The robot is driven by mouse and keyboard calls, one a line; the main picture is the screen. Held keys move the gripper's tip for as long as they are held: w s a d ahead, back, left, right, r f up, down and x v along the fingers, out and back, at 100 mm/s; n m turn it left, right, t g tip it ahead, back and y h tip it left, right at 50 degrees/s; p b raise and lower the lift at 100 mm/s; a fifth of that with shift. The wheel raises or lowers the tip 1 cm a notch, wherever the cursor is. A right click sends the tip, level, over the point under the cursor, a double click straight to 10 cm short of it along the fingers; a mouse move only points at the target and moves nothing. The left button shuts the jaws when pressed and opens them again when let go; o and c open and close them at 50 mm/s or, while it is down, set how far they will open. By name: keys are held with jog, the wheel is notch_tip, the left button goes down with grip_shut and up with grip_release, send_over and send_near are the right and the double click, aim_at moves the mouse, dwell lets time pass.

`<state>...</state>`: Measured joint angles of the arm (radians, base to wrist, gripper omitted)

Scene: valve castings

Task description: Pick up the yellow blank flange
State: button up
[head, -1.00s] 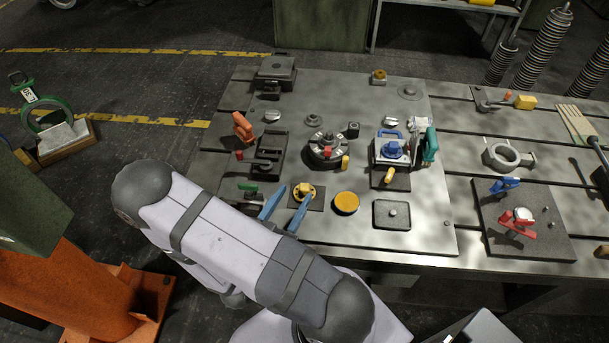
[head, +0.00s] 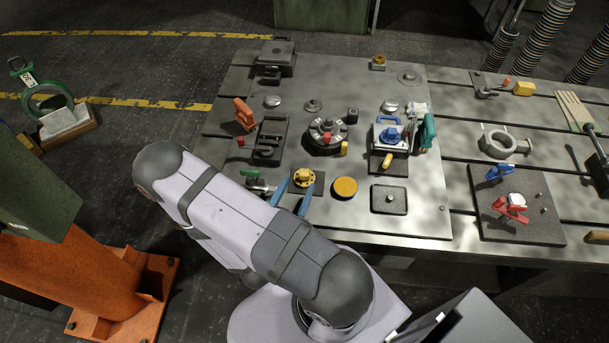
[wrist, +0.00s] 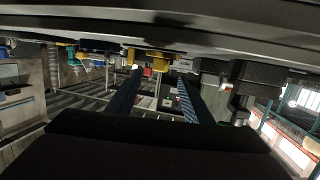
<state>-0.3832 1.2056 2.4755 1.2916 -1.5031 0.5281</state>
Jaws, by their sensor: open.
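A round yellow flange (head: 304,177) with a raised centre sits on a small dark square plate near the table's front left edge. My gripper (head: 298,184) is open, with its two blue fingers pointing at this flange from the near side. The right finger hides part of the plate. In the wrist view a yellow stepped part (wrist: 150,60) shows between and beyond the open fingers of my gripper (wrist: 160,76); nothing is held. A flat orange-yellow disc (head: 345,187) lies just right of the plate. I cannot tell for sure which of these two is the blank flange.
A green-handled clamp (head: 252,176) stands close left of the fingers. A dark square block (head: 388,200) lies right of the disc. A round chuck-like fixture (head: 325,136) and a dark vise (head: 268,140) stand behind. Bare table (head: 425,215) shows at the front right.

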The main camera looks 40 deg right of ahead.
aim_at(304, 173)
jog(key=shift+p+x, duration=0.7)
jog(key=shift+x, duration=1.95)
jog(key=shift+a, duration=0.1)
grip_shut()
